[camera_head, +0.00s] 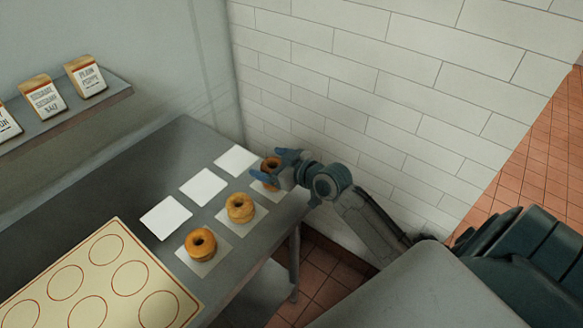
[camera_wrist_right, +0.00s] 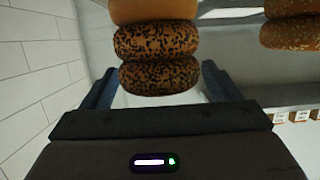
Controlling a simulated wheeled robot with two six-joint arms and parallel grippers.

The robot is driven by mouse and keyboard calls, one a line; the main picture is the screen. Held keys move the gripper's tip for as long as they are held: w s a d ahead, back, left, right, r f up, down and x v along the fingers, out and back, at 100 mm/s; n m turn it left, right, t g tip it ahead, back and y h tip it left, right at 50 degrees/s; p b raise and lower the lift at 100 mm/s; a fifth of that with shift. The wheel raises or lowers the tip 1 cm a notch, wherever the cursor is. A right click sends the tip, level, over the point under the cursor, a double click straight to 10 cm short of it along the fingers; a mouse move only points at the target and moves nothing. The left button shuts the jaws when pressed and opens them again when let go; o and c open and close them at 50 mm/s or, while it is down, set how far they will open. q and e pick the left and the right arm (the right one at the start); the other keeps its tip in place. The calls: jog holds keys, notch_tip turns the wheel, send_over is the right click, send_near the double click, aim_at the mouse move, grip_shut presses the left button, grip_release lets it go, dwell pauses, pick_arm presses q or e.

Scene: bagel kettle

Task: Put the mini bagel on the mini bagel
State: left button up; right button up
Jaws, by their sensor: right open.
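Three small stacks of mini bagels stand on white paper squares along the right side of the table in the head view: a near one (camera_head: 201,243), a middle one (camera_head: 240,207) and a far one (camera_head: 270,167). My right gripper (camera_head: 283,166) is at the far stack and partly hides it. In the right wrist view the open fingers (camera_wrist_right: 159,72) stand on either side of two dark-seeded bagels (camera_wrist_right: 158,42), with a plain golden bagel (camera_wrist_right: 153,10) above them in the picture. Whether the fingers touch them I cannot tell. My left gripper is not in view.
Three empty white squares (camera_head: 203,187) lie left of the stacks. A cream board with red circles (camera_head: 97,280) lies at the near left. A shelf with labelled bags (camera_head: 85,77) hangs at the left. A white tiled wall (camera_head: 350,70) closes off the far side.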

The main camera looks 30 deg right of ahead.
jog(key=v, duration=1.1)
